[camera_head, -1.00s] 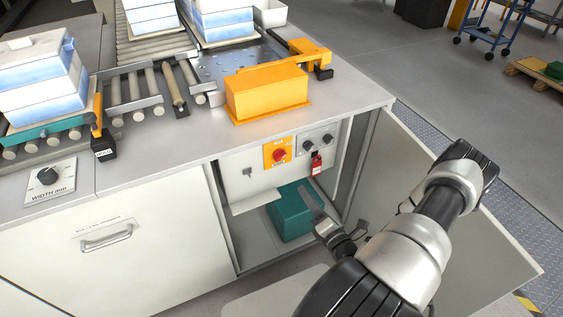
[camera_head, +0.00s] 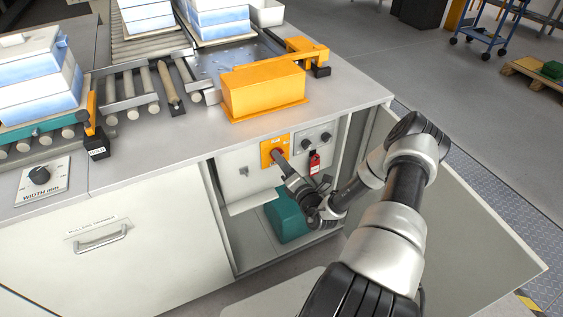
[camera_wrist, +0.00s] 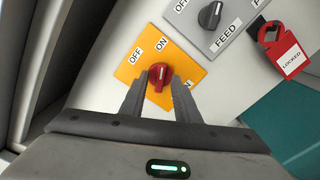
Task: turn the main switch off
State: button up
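The main switch is a red rotary knob (camera_wrist: 158,76) on a yellow plate (camera_wrist: 130,70) marked OFF and ON. In the wrist view its grip bar lies roughly in line with the ON label. The plate also shows in the head view (camera_head: 267,145), inside the open cabinet, with the knob mostly hidden by my gripper (camera_head: 280,161). In the wrist view the two fingers of my gripper (camera_wrist: 161,83) are apart, one on each side of the knob. Narrow gaps seem to show beside it; firm contact cannot be made out.
A grey FEED switch (camera_wrist: 209,15) and a red padlock tag marked LOCKED (camera_wrist: 287,54) sit beside the main switch. The open cabinet door (camera_head: 450,205) stands right of my arm. A teal box (camera_head: 287,214) is inside, below the panel. The orange housing (camera_head: 263,90) is on the countertop above.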

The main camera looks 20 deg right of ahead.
grip_shut()
jog(key=shift+n, duration=0.3)
jog(key=n+p, duration=0.4)
jog(key=n, duration=0.7)
jog(key=shift+f, duration=0.1)
jog(key=shift+n, duration=0.3)
dwell(0.4)
grip_release()
